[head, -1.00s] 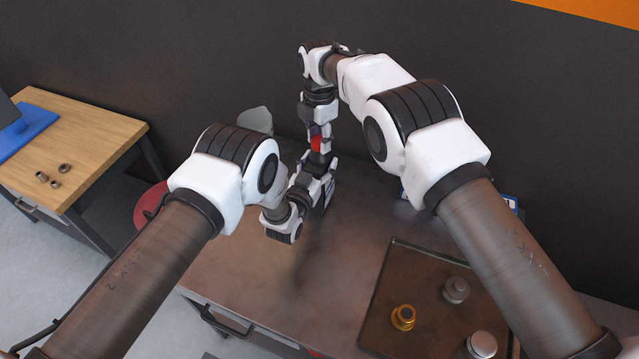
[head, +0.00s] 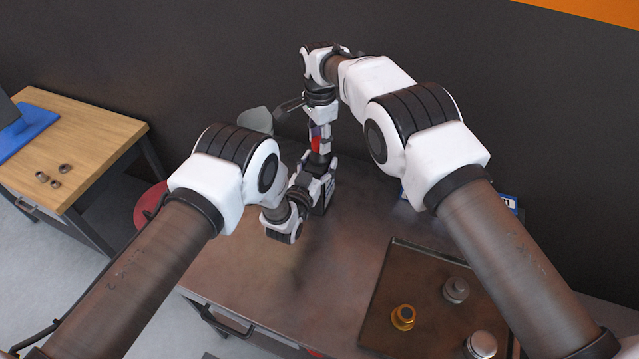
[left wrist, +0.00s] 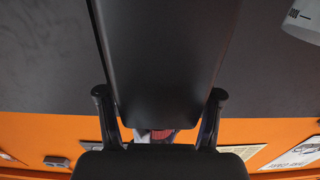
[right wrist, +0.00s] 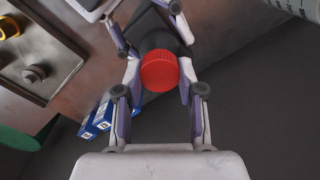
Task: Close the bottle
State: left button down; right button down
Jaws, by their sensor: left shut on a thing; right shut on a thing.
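In the right wrist view the red cap (right wrist: 159,71) lies between the fingertips, in line with the black bottle (right wrist: 150,32). Both grippers are shut on their things. Whether the cap is seated on the neck cannot be told.
A brown tray (head: 375,318) with a brass part (head: 403,317) and grey metal parts (head: 456,290) lies at the right. Blue boxes (right wrist: 99,118) stand behind my right arm. A grey object (head: 256,121) is at the back left. The table's front middle is clear.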

jog(key=m, duration=0.6)
jog(key=shift+m, duration=0.4)
jog(key=c, duration=0.6)
grip_release()
jog(key=shift+c, duration=0.2)
notch_tip(320, 180, up, 12)
pick_arm(q)
jog(key=shift+c, duration=0.6)
grip_release()
